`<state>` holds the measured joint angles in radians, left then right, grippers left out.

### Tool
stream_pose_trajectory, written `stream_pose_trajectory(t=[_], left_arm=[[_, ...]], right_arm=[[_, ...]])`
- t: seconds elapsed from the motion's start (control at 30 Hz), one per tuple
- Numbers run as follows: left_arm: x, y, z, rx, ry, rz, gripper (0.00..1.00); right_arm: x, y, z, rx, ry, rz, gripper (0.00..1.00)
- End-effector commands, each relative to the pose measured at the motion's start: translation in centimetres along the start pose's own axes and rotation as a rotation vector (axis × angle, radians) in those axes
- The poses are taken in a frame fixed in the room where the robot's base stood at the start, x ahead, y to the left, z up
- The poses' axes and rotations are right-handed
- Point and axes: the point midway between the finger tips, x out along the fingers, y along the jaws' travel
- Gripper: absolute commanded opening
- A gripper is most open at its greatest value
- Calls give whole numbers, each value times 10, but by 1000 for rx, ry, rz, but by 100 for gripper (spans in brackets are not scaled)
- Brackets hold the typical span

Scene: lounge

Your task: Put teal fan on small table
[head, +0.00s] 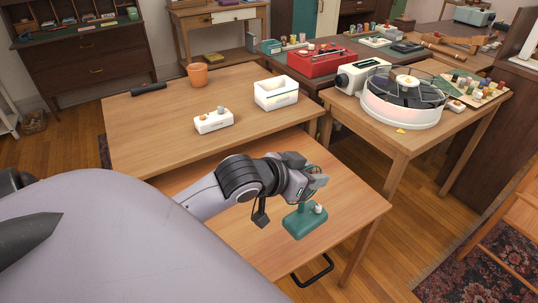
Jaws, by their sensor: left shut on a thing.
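The teal fan's base (305,222) shows over the near right part of the front wooden table (347,205), with a small pale knob on it. My left gripper (316,181) is shut on the upper part of the fan, directly above the base. The gripper hides most of the fan's head. I cannot tell whether the base touches the tabletop or hangs just above it. My right gripper is not in view.
A larger table behind holds an orange pot (197,75), a white bin (276,93), a white block (213,121) and a black bar (149,89). A right table (397,146) bears a round white drum (401,104). The front table's right end is bare.

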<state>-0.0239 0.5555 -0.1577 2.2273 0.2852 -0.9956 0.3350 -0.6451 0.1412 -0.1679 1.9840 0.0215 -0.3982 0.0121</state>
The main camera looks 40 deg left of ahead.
Motion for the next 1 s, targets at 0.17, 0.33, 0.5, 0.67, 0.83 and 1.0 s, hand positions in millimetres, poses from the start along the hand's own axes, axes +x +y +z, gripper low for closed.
stream_pose_trajectory(t=[0.17,0.33,0.5,0.67,0.83,1.0], left_arm=[[13,-38,-5,29,8,34,0],[15,-74,-20,42,9,58,0],[7,-110,-46,49,11,70,0],[-6,-136,-71,50,9,78,0],[-17,-150,-88,48,8,82,0],[-15,-153,-84,45,3,87,0]], right_arm=[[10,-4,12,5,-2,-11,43],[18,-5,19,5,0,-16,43],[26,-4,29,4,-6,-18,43],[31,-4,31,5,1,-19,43],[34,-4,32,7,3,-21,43],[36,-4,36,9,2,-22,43]])
